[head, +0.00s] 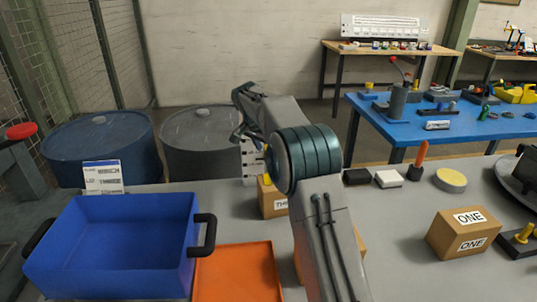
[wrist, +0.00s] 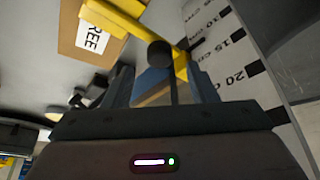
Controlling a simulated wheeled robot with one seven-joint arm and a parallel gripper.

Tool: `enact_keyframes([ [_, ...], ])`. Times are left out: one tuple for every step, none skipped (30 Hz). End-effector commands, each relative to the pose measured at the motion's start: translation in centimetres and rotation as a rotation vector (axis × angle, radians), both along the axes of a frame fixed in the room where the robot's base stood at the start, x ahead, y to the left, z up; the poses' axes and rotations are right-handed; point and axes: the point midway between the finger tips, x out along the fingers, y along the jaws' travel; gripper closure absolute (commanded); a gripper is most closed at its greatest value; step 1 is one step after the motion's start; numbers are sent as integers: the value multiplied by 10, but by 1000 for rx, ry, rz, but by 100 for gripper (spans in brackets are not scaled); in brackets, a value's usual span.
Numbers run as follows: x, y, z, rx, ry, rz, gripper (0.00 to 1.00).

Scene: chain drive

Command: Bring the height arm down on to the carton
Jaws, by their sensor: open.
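The yellow height arm (wrist: 125,18) crosses the top of the wrist view, with a dark round knob (wrist: 159,54) on it. My gripper (wrist: 160,72) is open, and the knob shows between its two fingers; I cannot tell whether they touch it. The carton marked THREE (wrist: 88,40) lies beyond the height arm in the wrist view. In the head view this carton (head: 270,193) is partly hidden behind my arm. The white scale (wrist: 222,45) with black marks stands to the right in the wrist view, and it also shows in the head view (head: 250,163). My arm hides the fingers there.
A blue crate (head: 120,245) and an orange tray (head: 240,272) are at the front left. A carton marked ONE (head: 460,235) stands at the right. Another carton (head: 360,240) is mostly behind my arm. A yellow-topped disc (head: 450,180) and small blocks lie farther back.

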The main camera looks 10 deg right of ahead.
Motion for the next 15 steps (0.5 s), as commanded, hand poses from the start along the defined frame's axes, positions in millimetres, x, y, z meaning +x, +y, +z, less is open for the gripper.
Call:
enact_keyframes([
  [-3,5,14,2,-6,2,48],
  [-5,7,20,2,-4,3,48],
  [-7,9,29,1,-5,3,48],
  [-10,11,36,0,-5,2,48],
  [-11,12,42,0,-5,2,48],
  [-14,15,50,0,-4,1,48],
  [-15,16,56,0,-4,1,48],
  [-17,18,61,0,-4,1,48],
  [-19,20,68,1,-3,1,48],
  [-20,21,72,1,-3,1,48],
  [-22,22,76,1,-2,1,48],
  [-23,24,81,1,-2,0,48],
  [-24,24,84,1,-2,0,48],
  [-25,25,86,1,-2,0,48],
  [-26,26,88,1,-1,0,48],
])
